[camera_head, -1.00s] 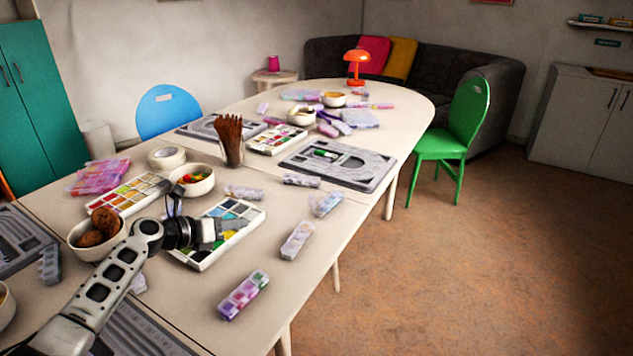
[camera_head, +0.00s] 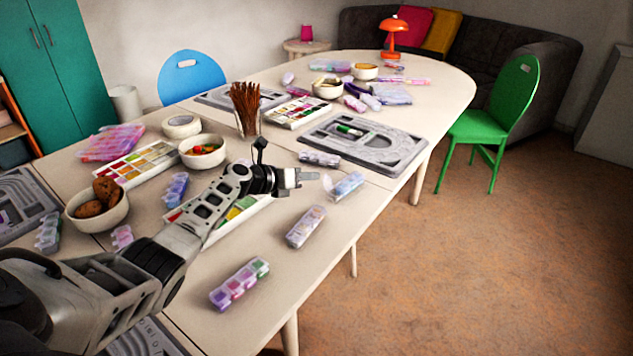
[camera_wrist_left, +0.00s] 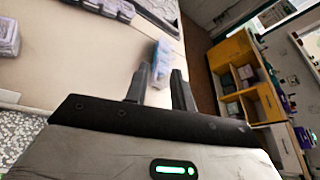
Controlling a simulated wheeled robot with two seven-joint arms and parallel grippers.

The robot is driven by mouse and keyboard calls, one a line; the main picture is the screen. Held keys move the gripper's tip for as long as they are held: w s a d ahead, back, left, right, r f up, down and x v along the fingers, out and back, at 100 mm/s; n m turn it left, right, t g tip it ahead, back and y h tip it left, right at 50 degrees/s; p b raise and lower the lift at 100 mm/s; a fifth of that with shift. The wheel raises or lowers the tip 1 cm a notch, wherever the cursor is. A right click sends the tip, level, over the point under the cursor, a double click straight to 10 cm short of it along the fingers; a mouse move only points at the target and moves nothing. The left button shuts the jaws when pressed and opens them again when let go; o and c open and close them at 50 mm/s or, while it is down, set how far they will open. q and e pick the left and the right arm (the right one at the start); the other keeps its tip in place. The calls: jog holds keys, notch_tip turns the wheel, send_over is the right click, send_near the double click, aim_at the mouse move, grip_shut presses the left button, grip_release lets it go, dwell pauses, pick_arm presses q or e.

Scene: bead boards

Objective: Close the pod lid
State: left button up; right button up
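A translucent pale blue bead pod (camera_head: 347,187) lies near the table's right edge, with a clear flap that looks like a raised lid at its left end. My left gripper (camera_head: 316,177) is just left of this pod in the head view. In the left wrist view, the gripper's two fingers (camera_wrist_left: 161,72) are apart with nothing held between them. The pod (camera_wrist_left: 161,52) shows beyond and between the fingertips; I cannot tell whether they touch it. My right gripper is in neither view.
Other bead pods lie nearby: one with pale beads (camera_head: 306,227), a purple and green one (camera_head: 239,284) and a grey one (camera_head: 319,159). A grey bead board (camera_head: 405,158) lies behind.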

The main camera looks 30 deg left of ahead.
aim_at(328, 182)
pick_arm(q)
jog(key=shift+b+x, duration=0.85)
jog(key=shift+x, duration=1.1)
grip_shut()
